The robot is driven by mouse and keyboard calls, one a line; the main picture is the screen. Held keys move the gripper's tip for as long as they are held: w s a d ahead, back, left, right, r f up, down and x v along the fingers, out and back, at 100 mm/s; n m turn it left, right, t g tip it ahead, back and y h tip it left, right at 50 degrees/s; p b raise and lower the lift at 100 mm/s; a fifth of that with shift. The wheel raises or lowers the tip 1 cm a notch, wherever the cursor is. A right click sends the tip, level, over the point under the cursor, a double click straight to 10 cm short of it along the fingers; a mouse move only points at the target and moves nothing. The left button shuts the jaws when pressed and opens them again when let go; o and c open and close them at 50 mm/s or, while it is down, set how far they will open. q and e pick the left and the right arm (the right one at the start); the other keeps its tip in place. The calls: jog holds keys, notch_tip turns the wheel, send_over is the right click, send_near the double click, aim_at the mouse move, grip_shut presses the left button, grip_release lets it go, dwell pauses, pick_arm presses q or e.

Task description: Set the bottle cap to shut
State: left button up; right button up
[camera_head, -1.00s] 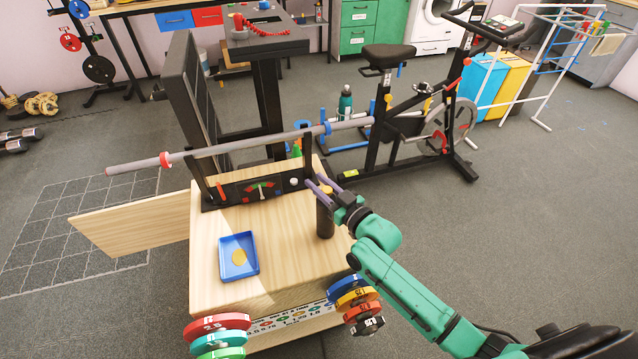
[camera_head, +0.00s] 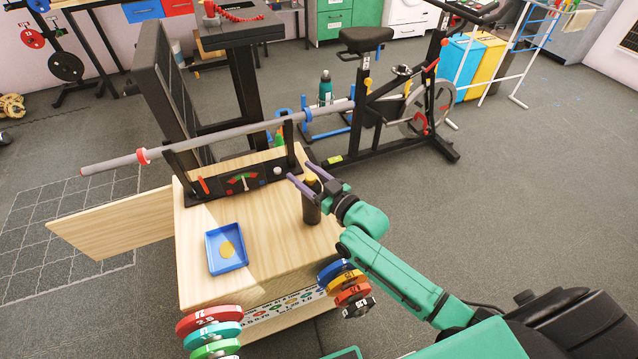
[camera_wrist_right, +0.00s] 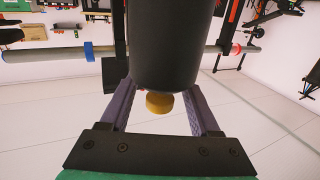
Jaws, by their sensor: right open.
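A dark bottle (camera_head: 311,208) stands upright near the right edge of the wooden box top (camera_head: 275,240). Its yellow cap (camera_head: 311,181) is at the top. My right gripper (camera_head: 307,179) is open, with its purple fingers on either side of the cap. In the right wrist view the dark bottle (camera_wrist_right: 168,45) hangs from the top of the picture, and the yellow cap (camera_wrist_right: 159,103) lies between the spread fingers (camera_wrist_right: 159,110) with gaps on both sides. I cannot tell whether the cap is fully shut. My left gripper is not in view.
A blue tray (camera_head: 226,266) with a yellow disc lies left of the bottle. A grey bar (camera_head: 220,135) rests across uprights behind it, above a dial panel (camera_head: 243,182). Coloured weight plates (camera_head: 345,284) hang at the front. An exercise bike (camera_head: 395,100) stands behind.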

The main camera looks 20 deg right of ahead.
jog(key=v, duration=1.4)
